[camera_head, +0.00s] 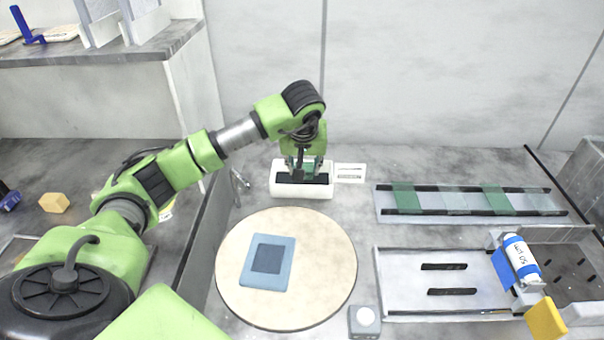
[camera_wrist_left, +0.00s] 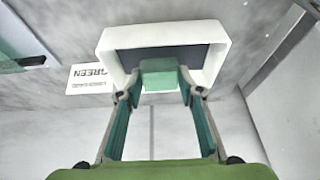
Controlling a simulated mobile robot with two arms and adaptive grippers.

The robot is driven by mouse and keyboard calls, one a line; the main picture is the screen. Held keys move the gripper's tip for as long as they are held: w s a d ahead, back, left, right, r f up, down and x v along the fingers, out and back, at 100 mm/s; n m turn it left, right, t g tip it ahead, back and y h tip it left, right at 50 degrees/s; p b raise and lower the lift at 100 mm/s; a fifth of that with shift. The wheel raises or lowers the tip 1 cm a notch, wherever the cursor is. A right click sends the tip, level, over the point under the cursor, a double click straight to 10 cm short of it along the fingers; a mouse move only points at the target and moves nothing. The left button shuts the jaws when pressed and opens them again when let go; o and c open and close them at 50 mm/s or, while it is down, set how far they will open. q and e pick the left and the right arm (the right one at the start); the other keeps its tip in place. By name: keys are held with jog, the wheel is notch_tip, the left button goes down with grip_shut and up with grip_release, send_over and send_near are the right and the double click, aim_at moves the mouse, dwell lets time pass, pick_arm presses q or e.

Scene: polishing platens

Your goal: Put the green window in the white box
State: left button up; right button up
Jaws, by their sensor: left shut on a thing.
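The white box (camera_head: 301,192) stands on the table at the foot of the back wall, with a dark interior. It fills the upper middle of the left wrist view (camera_wrist_left: 108,52). My left gripper (camera_head: 303,170) points down at the box opening. In the left wrist view the gripper (camera_wrist_left: 158,88) is shut on a small green window (camera_wrist_left: 158,76), which shows in front of the opening. How deep the window sits relative to the rim I cannot tell. My right gripper is not in view.
A card reading "GREEN" (camera_wrist_left: 90,78) lies beside the box. A rail tray (camera_head: 450,213) with green and clear pieces is on the right. A round platen (camera_head: 325,290) with a blue square pad (camera_head: 252,277) is in front. A white bottle (camera_head: 522,258) lies at right.

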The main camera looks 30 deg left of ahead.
pick_arm(q)
jog(key=f, duration=0.1)
jog(key=f+p, duration=0.1)
jog(key=shift+a+f, duration=0.4)
jog(key=shift+w+f+p, duration=0.1)
jog(key=shift+f+p, duration=0.3)
jog(key=shift+f, duration=0.15)
jog(key=shift+f+b, duration=0.25)
jog(key=shift+b, duration=0.05)
jog(key=o, duration=1.2)
jog(key=shift+r, duration=0.1)
